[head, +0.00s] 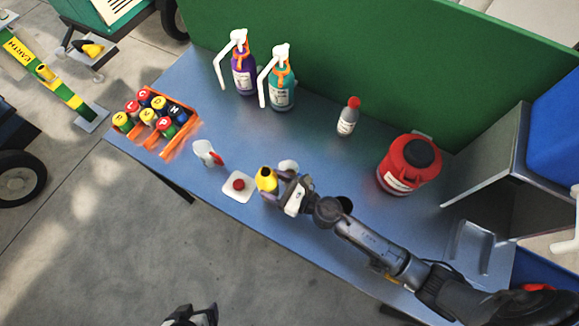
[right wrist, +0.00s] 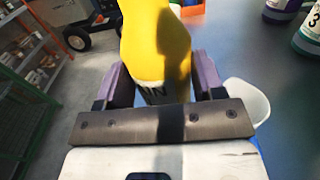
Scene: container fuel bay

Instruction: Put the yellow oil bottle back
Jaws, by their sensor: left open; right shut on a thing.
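The yellow oil bottle (head: 266,179) is near the front edge of the blue table, between the fingers of my right gripper (head: 274,183). In the right wrist view the yellow bottle (right wrist: 158,45) fills the gap between both fingers, and the gripper is shut on it. I cannot tell whether the bottle's base touches the table. My left gripper (head: 192,315) is open and empty at the bottom edge of the head view, in front of the table and well away from the bottle.
An orange crate (head: 181,142) of coloured bottles stands at the table's left end. A white pad with a red button (head: 238,185) and a white-and-red bottle (head: 207,153) lie between. Pump bottles (head: 243,78), a red-capped bottle (head: 347,118) and a red canister (head: 407,166) stand further back.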

